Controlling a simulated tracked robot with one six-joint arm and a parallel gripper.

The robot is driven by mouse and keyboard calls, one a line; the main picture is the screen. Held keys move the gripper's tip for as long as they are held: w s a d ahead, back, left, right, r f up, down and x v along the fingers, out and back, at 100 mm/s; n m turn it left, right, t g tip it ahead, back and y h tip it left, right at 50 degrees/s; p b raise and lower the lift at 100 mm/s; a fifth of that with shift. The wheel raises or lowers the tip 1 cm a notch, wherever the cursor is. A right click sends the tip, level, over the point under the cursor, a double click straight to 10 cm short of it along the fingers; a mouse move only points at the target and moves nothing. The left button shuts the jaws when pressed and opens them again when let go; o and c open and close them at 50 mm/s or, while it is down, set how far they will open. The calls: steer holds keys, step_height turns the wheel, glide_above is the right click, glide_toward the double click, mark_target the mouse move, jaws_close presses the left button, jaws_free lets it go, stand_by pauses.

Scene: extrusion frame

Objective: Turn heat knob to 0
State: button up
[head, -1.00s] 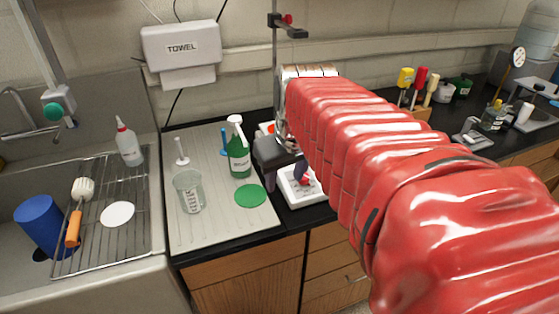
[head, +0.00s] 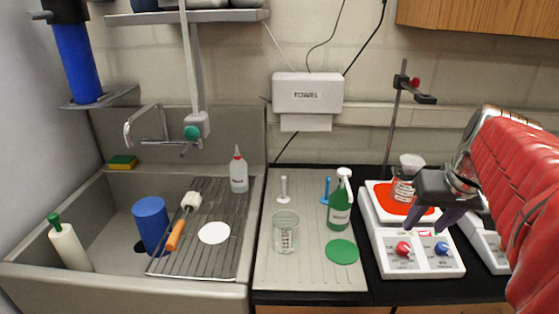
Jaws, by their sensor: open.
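A white hot plate (head: 374,238) stands on the black counter at the right, with an orange-red top. Its front panel has a red knob (head: 403,249) on the left and a blue knob (head: 442,248) on the right. The knob labels and pointer positions are too small to read, so I cannot tell the heat setting. My gripper (head: 426,224) is open, with its dark purple fingers pointing down over the front of the hot plate. The fingertips appear just above and behind the two knobs, apart from them. The gripper hides part of the orange-red top.
A glass vessel (head: 403,185) stands on the hot plate, beside a stand rod (head: 394,130). A second white device (head: 485,240) is right of the hot plate, partly behind my arm. A green bottle (head: 340,207), beaker (head: 285,235) and green disc (head: 342,251) are on the mat to the left.

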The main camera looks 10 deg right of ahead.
mark_target(405, 247)
steer(key=x, duration=1.3)
steer(key=shift+f, duration=0.2)
steer(key=c, duration=1)
